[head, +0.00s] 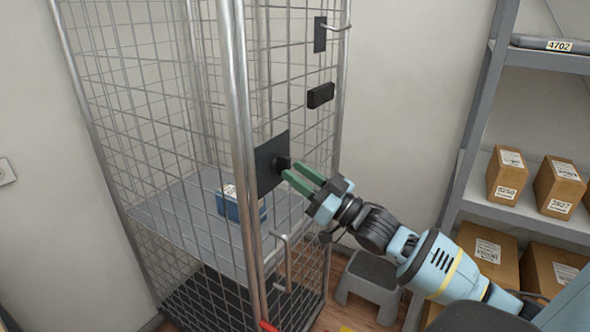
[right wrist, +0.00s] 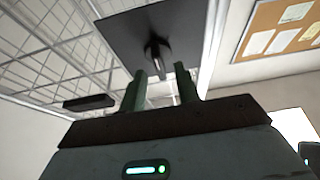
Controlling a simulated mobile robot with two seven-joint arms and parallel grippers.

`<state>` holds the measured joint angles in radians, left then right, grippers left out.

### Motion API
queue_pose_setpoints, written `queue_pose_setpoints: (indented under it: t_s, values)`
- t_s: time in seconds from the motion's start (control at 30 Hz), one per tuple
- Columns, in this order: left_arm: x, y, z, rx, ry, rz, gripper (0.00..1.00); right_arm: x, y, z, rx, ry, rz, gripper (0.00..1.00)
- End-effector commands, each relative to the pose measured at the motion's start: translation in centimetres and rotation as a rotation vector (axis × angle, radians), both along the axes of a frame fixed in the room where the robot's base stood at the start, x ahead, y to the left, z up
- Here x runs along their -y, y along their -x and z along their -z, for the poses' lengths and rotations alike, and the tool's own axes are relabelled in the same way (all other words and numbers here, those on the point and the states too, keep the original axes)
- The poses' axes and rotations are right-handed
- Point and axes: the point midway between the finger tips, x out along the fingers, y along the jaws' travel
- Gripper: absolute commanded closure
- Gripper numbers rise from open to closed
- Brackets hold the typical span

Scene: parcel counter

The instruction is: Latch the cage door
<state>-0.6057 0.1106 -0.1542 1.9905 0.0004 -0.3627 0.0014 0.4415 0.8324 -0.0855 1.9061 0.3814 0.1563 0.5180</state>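The tall wire-mesh cage (head: 232,120) stands at left and centre in the head view. On its right-hand face is a dark square plate (head: 266,172) with a black knob or lever (head: 281,163), which I take as the latch. My right gripper (head: 291,169) has its green fingers pointing at this knob. In the right wrist view the fingers (right wrist: 160,68) are spread apart, with the black knob (right wrist: 157,54) seen between and just beyond their tips. I cannot tell whether they touch it, or whether the door is fully closed. My left gripper is out of view.
A blue box (head: 240,208) sits on the cage's inner shelf. A bent metal rod (head: 288,262) hangs below the plate; a black block (head: 320,95) is above. A grey step stool (head: 370,283) stands under my arm. A shelf rack with cartons (head: 507,176) is at right.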

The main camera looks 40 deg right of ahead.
Motion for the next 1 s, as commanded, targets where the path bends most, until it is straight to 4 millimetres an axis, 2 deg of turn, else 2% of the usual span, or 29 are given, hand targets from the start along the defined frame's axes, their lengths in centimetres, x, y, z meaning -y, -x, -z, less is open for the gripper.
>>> queue_pose_setpoints:
  t_s: [0.2, 0.53, 0.57, 0.8, 1.0]
  values:
    - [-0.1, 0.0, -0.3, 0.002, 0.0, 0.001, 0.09, -0.5, -1.2, -0.6, 0.001, 0.001, -0.001, 0.68]
    - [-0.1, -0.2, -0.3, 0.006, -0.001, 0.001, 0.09, -0.6, -1.4, -0.6, -0.001, 0.001, -0.001, 0.68]
    - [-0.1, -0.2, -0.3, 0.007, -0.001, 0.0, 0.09, -0.6, -1.4, -0.6, -0.001, 0.001, -0.001, 0.7]
    - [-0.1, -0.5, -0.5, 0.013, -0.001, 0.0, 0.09, -0.6, -1.4, -0.6, -0.001, 0.001, -0.001, 1.0]
    - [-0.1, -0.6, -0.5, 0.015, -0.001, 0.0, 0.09, -0.6, -1.4, -0.6, 0.0, 0.003, -0.001, 1.0]
